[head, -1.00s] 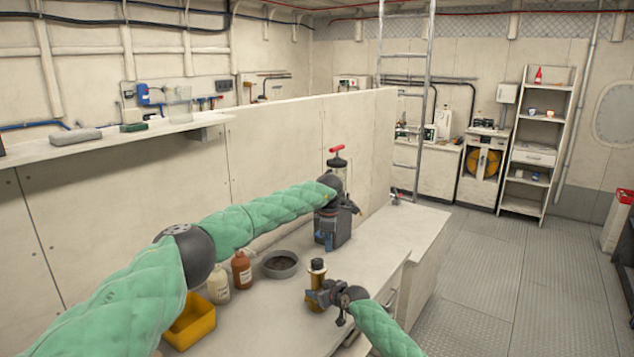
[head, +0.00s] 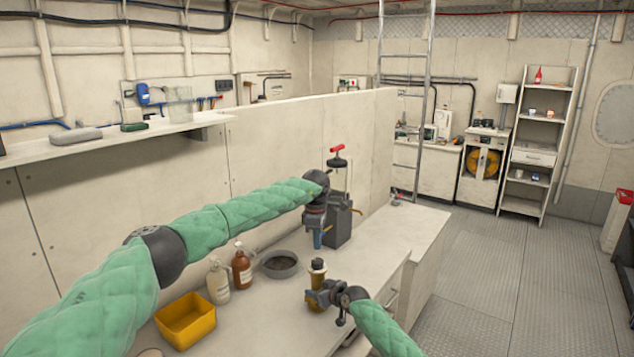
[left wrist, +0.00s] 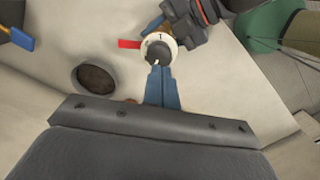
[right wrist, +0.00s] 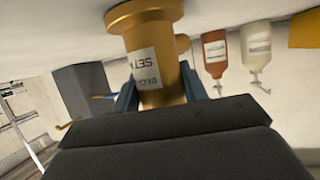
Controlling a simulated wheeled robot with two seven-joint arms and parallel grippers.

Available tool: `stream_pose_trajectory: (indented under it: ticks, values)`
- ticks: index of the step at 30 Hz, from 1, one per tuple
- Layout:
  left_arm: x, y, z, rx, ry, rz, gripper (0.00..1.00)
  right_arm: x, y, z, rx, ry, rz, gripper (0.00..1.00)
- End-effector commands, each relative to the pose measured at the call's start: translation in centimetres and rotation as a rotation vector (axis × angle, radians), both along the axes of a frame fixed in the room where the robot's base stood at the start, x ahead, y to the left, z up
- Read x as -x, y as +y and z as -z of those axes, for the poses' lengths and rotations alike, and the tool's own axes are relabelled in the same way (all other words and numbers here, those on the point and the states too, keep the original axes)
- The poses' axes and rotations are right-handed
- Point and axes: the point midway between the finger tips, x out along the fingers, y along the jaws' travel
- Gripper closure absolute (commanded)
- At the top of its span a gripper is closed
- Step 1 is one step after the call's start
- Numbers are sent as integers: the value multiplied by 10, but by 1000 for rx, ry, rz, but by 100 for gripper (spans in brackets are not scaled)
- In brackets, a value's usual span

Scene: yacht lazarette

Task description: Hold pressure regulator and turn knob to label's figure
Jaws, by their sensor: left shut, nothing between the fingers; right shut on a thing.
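The pressure regulator (head: 317,277) has a brass body and a dark knob (head: 318,264) on top and stands upright at the bench. My right gripper (head: 318,298) is shut on its body; the brass body also fills the middle of the right wrist view (right wrist: 152,50). Its white label (right wrist: 145,72) shows partial lettering like "SET"; I cannot read the figure. My left gripper (head: 317,243) is shut and empty, above and apart from the knob. In the left wrist view its blue fingers (left wrist: 162,87) point towards the knob (left wrist: 158,52), which has a white dial ring and a pale pointer mark; a red tab (left wrist: 129,44) sits beside it.
A grey bowl (head: 280,265), brown bottle (head: 242,266), cream bottle (head: 218,282) and yellow bin (head: 186,322) stand left of the regulator.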

Motion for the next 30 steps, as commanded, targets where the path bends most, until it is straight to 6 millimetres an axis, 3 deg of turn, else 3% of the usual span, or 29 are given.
stream_pose_trajectory:
  ticks: [6,12,20,30]
  values:
    - [23,-19,-15,1,-20,283,100,0,0,1,1,1,0,89]
    - [25,-20,-15,-7,-19,412,100,0,0,0,1,1,0,89]
    - [25,-20,-9,-5,-19,443,100,0,0,0,0,0,0,89]
    - [26,-21,23,-6,-18,440,100,0,0,0,1,1,0,89]
